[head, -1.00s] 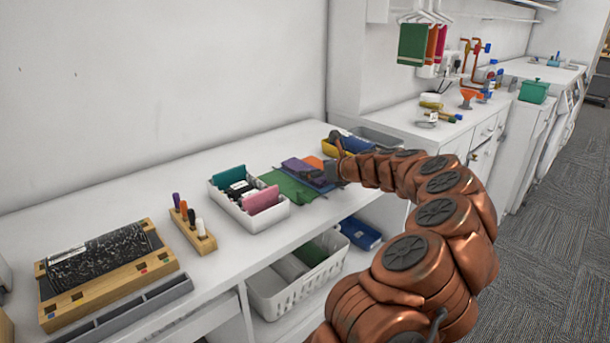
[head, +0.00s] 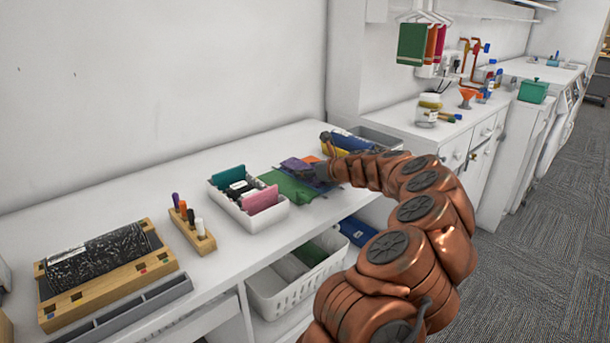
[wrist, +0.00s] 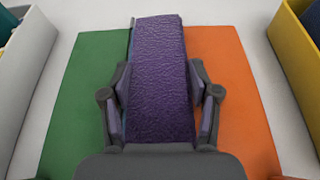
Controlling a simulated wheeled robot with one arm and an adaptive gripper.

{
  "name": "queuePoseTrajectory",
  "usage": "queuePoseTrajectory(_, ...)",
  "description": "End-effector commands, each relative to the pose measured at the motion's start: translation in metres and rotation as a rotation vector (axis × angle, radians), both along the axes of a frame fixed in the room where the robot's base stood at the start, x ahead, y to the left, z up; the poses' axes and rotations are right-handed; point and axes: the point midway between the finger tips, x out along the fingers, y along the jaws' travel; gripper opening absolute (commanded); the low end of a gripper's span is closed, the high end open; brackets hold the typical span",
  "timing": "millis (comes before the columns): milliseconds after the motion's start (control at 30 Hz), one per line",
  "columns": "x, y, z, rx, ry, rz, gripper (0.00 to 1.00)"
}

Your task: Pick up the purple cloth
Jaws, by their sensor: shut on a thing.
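The purple cloth (wrist: 160,80) is a folded, textured strip between the two fingers of my gripper (wrist: 160,105) in the wrist view. My gripper is shut on it, with a finger against each long side. The cloth reaches forward past the fingertips. Beneath it lie a green cloth (wrist: 95,75) on the left and an orange cloth (wrist: 225,75) on the right. In the head view the purple cloth (head: 296,164) shows at the end of my arm, above the green cloth (head: 290,187). My gripper (head: 312,172) is small and partly merged with it there.
A white bin (head: 265,219) with upright items stands left of the cloths. A yellow bin (head: 341,149) stands to their right, near a grey tray. A wooden marker block (head: 199,238) is further left. A white basket (head: 290,298) sits on the shelf below.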

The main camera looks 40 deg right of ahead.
Motion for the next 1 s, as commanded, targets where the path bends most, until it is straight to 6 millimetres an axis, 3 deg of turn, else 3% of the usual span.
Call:
queuePoseTrajectory(267, 0.000, 0.000, 0.000, 0.000, 0.000, 0.000, 0.26)
queuePoseTrajectory(567, 0.000, 0.000, 0.003, 0.000, 0.000, 0.000, 0.26)
queuePoseTrajectory(900, 0.000, -0.001, 0.036, -0.004, -0.001, -0.002, 0.25)
queuePoseTrajectory(1000, -0.009, 0.001, 0.037, 0.001, -0.002, -0.002, 0.25)
